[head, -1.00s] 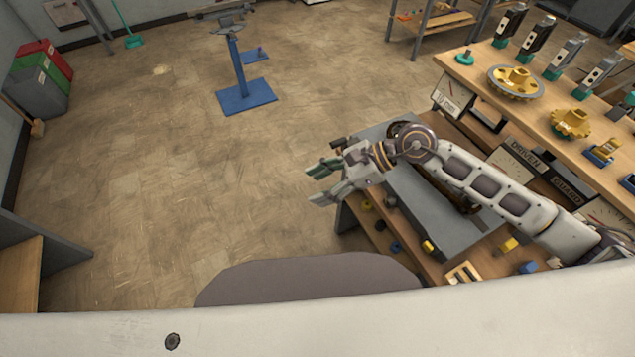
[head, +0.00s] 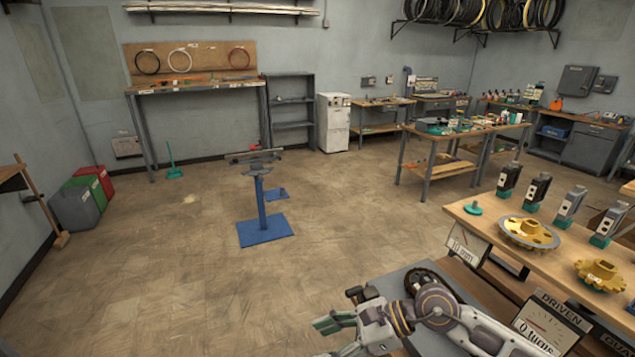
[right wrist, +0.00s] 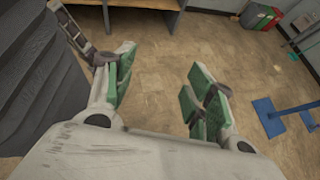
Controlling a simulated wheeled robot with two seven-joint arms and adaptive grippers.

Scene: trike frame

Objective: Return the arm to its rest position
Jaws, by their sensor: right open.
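My left gripper does not show in either view.
The workbench (head: 465,207) at right carries yellow sprockets (head: 600,273) and several upright grey holders (head: 508,180). A blue stand (head: 265,232) is on the floor. Bins (head: 75,208) stand at far left.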

